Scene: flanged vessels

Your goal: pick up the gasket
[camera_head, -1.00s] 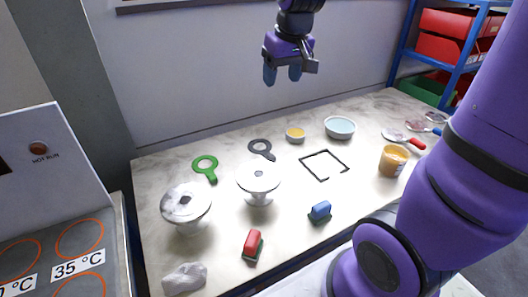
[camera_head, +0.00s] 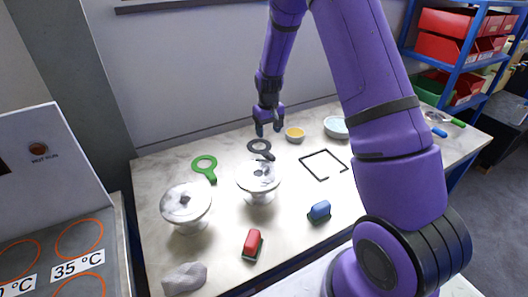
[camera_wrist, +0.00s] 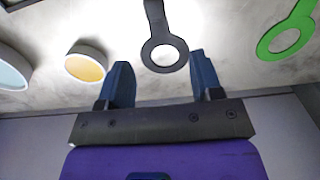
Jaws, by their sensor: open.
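A dark grey flat ring gasket with a tab (camera_head: 267,155) lies on the bench near the back, behind the middle white vessel (camera_head: 258,190). A green ring of like shape (camera_head: 211,176) lies to its left. My gripper (camera_head: 268,130) is open and empty, pointing down just behind and above the grey gasket. In the wrist view, the grey gasket (camera_wrist: 156,20) shows its ring between the two blue fingertips of my gripper (camera_wrist: 160,64), its tab running away from them. The green ring (camera_wrist: 303,10) is outside the fingers on the right. The fingers appear apart from the gasket.
A yellow-filled bowl (camera_head: 295,134) stands close to the right of my gripper, with a pale blue bowl (camera_head: 335,127) beyond. Another white vessel (camera_head: 186,205) stands front left. A black square frame (camera_head: 312,176), red block (camera_head: 252,243) and blue block (camera_head: 319,210) lie forward. The wall is behind.

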